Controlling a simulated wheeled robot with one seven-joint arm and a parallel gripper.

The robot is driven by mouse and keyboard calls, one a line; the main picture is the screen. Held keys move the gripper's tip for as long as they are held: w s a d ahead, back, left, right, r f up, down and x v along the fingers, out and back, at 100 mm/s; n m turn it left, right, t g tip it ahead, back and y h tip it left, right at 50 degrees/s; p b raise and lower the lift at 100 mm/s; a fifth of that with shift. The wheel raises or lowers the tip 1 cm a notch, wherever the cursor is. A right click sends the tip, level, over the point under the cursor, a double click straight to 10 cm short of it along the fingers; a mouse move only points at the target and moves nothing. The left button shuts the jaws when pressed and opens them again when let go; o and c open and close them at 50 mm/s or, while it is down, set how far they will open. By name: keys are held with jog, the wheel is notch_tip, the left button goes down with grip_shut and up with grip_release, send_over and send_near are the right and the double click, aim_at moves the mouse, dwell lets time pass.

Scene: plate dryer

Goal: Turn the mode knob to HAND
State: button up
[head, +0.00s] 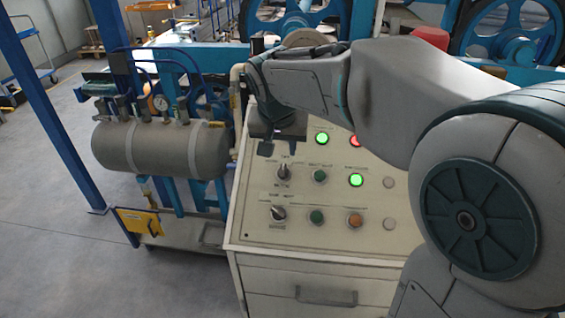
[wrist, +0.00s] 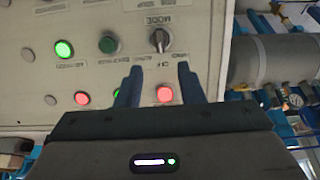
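The mode knob (wrist: 160,40) is a small dark and silver rotary knob on the pale control panel, with the word MODE printed beside it. In the head view the mode knob (head: 283,172) is the upper of two knobs at the panel's left. My gripper (wrist: 160,68) is open and empty, its two blue fingers apart on either side of the knob's line. The fingertips stop short of the knob and do not touch it. In the head view my gripper (head: 280,147) hangs just above the knob, over the panel's top left. The knob's exact setting is too small to read.
A lit red lamp (wrist: 165,93) shows between the fingers. A green button (head: 320,176) and lit green lamp (head: 356,180) are right of the mode knob. A second knob (head: 278,213) is below. A grey tank (head: 160,147) with pipes stands left of the panel.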

aim_at(283, 168)
jog(key=x, duration=0.9)
jog(key=shift+f, duration=0.35)
grip_shut()
